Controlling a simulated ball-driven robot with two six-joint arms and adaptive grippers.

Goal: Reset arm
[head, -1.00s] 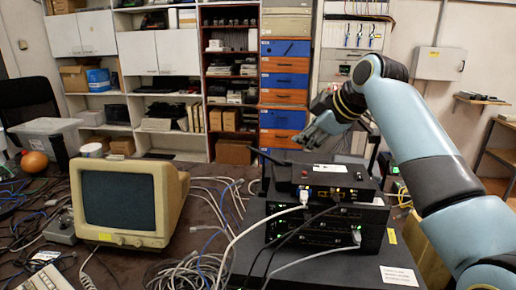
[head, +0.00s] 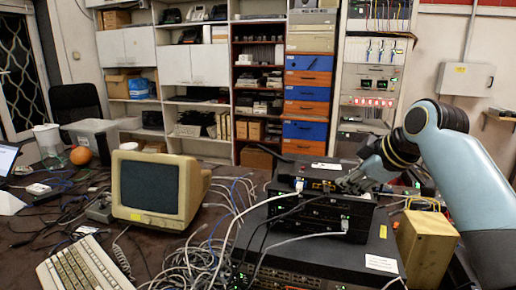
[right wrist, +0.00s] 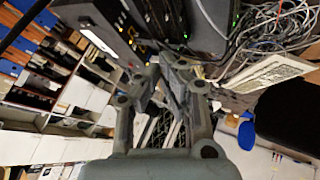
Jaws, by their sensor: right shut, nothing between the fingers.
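My right gripper (head: 350,184) is in the head view, reaching in from the right. Its fingertips overlap the right part of the top black network box (head: 300,172); I cannot tell whether they touch it. The right wrist view shows the gripper's grey fingers (right wrist: 168,62) shut with nothing between them, and dark boxes with cables beyond. The stack of black network boxes (head: 312,218) has a white cable (head: 248,235) and dark cables plugged into its front. My left gripper is not in view.
An old monitor (head: 150,187) and a keyboard (head: 80,268) stand left of the stack. Tangled cables (head: 190,262) lie between them. A tan box (head: 425,248) is close under my right arm. Shelves (head: 190,60) and blue and orange drawers (head: 308,95) stand behind.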

